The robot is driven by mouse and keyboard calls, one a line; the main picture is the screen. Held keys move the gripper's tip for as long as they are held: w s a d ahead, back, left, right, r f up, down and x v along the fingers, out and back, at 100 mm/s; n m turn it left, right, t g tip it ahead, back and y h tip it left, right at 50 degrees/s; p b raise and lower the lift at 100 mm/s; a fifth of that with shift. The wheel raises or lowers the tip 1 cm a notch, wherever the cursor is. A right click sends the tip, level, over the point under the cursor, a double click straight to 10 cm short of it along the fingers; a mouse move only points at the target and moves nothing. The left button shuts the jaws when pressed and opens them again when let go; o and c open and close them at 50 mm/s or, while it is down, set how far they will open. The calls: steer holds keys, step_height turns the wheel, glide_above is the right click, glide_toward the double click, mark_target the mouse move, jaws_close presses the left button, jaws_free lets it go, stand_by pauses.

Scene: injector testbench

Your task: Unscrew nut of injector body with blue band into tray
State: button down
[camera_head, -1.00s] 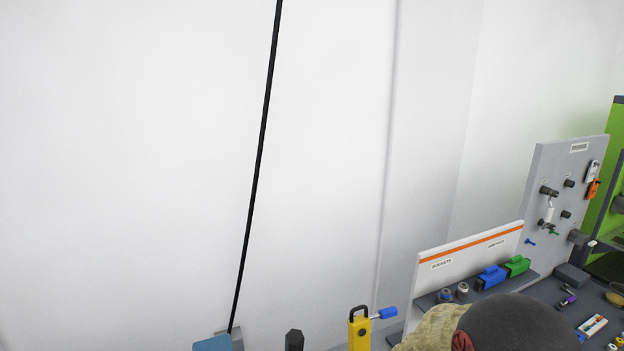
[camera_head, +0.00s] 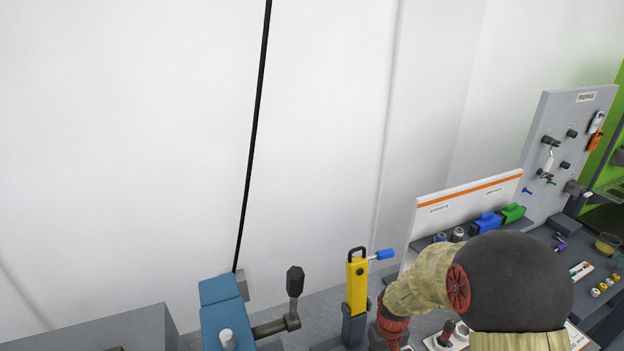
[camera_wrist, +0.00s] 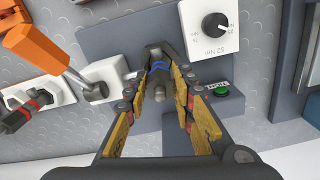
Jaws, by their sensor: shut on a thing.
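The dark injector body with a blue band (camera_wrist: 157,66) stands between my fingers at the grey fixture in the wrist view. My gripper (camera_wrist: 160,82) is closed around it, with yellow-brown finger pads on both sides. A brownish-grey end piece (camera_wrist: 160,93) shows between the fingers; I cannot tell whether it is the nut or whether the pads hold nut or body. In the head view my arm hides the gripper and the injector. I cannot make out the tray for certain.
The grey fixture (camera_wrist: 230,110) carries a torque dial (camera_wrist: 214,26) marked 52 Nm and a green button (camera_wrist: 222,90). A red-banded injector (camera_wrist: 33,106) lies at the left on a white holder. A yellow tool (camera_head: 357,285) and blue vise-like device (camera_head: 222,310) stand left of my arm.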

steer(key=n, duration=1)
steer(key=c, duration=1.4)
jaws_free()
